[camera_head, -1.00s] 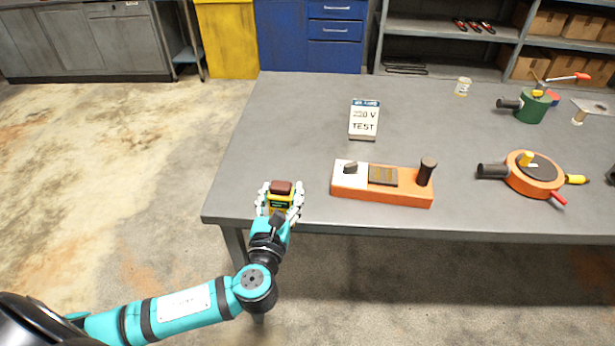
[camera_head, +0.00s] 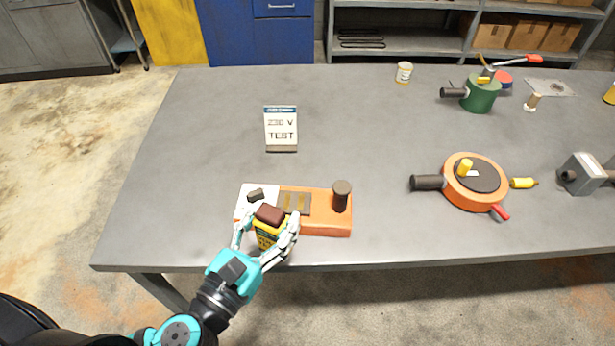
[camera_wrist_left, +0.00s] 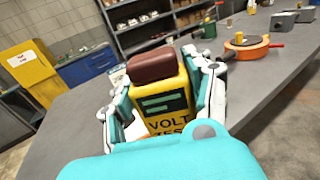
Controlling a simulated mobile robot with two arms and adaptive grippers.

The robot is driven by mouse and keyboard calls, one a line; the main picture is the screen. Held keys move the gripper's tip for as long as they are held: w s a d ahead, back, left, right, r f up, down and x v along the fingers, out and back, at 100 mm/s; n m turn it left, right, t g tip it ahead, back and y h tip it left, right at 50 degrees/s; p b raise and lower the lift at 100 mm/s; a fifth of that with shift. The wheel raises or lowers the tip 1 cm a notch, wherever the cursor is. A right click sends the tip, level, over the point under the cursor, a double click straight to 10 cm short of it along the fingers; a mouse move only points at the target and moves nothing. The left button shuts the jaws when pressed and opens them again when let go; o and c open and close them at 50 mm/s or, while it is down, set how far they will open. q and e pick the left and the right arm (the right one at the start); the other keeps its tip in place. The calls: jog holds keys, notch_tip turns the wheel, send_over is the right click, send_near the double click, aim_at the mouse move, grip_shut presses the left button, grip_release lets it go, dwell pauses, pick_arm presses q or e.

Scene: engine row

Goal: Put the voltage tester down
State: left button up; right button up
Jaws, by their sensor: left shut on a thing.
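The voltage tester (camera_head: 269,231) is a small yellow device with a brown top. My left gripper (camera_head: 266,236) is shut on it, with a white finger on each side. In the left wrist view the tester (camera_wrist_left: 163,97) fills the middle, upright between the fingers, with a dark green display and "VOLT" lettering. In the head view it overlaps the front left part of an orange test block (camera_head: 326,226) with a white panel and a dark knob. I cannot tell whether the tester touches the block or the table. My right gripper is not in view.
A "230 V TEST" sign (camera_head: 281,128) stands behind the block on the grey table (camera_head: 200,140). An orange round device (camera_head: 474,182), a green device (camera_head: 481,94) and a small tin (camera_head: 404,73) stand to the right. The table's left part is clear.

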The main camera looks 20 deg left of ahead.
pick_arm(q)
jog(key=w, duration=0.1)
jog(key=w+b, duration=0.2)
jog(key=shift+a+f, duration=0.25)
jog(key=w+f, duration=0.1)
jog(key=w, duration=0.3)
jog(key=w+f+p, duration=0.1)
jog(key=w, duration=0.3)
jog(key=w+f, duration=0.2)
jog(key=w, duration=0.1)
jog(key=shift+w+a, duration=0.3)
jog(key=shift+w, duration=0.1)
jog(key=shift+f, duration=0.35)
jog(key=o, duration=1.3)
jog(key=shift+o, duration=0.2)
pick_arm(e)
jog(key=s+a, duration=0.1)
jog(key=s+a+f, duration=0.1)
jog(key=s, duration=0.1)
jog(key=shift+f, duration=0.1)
